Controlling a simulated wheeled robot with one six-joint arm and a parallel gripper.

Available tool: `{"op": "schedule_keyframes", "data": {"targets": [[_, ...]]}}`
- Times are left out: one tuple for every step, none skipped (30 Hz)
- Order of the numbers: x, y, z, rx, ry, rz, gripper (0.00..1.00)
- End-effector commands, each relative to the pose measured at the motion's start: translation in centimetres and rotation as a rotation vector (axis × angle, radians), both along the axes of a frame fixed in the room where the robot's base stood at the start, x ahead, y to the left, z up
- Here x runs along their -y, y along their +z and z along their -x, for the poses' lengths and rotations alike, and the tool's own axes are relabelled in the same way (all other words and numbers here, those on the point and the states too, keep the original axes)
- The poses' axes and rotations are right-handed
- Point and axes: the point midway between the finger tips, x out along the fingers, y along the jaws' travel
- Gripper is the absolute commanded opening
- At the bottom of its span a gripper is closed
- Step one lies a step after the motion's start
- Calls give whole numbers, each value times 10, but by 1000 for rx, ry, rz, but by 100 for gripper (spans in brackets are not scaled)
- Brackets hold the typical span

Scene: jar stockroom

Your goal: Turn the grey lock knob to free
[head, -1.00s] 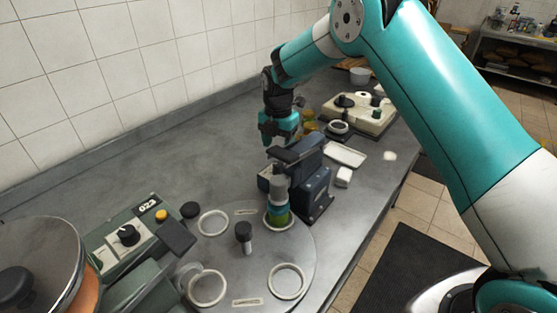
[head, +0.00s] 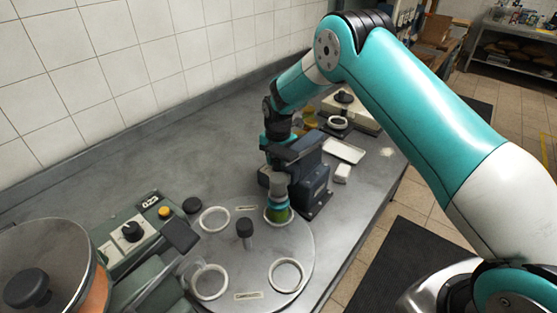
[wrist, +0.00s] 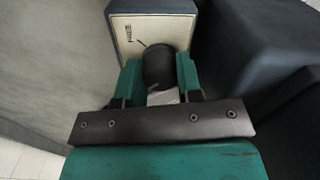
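The lock knob (wrist: 158,66), a dark grey cylinder, sticks out of a cream panel (wrist: 128,36) with a small pointer mark beside it in the wrist view. My gripper (wrist: 160,76) has its two teal fingers on either side of the knob. I see no clear gap between fingers and knob, but cannot tell whether they press on it.
A round turntable (head: 245,268) with white rings and a green-filled jar (head: 278,214) lies in front of the machine. A green control box (head: 135,232) stands at left. A white tray (head: 345,151) and a cream device lie behind at right. The counter along the wall is clear.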

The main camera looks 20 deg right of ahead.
Motion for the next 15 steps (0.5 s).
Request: {"op": "schedule_keyframes", "data": {"targets": [[0,0,0,1,1,-1,10],[0,0,0,1,1,-1,10],[0,0,0,1,0,-1,10],[0,0,0,1,-1,-1,10],[0,0,0,1,-2,-1,10],[0,0,0,1,-6,-1,10],[0,0,0,1,-10,-1,10],[0,0,0,1,-16,-1,10],[0,0,0,1,-25,-1,10],[0,-1,0,2,-33,-1,10],[0,-1,0,2,-45,-1,10],[0,-1,0,2,-61,-1,10],[-1,-1,-1,2,-77,-1,10],[-1,-1,-1,3,-93,-1,10],[-1,-1,-1,3,-118,-1,10]]}}
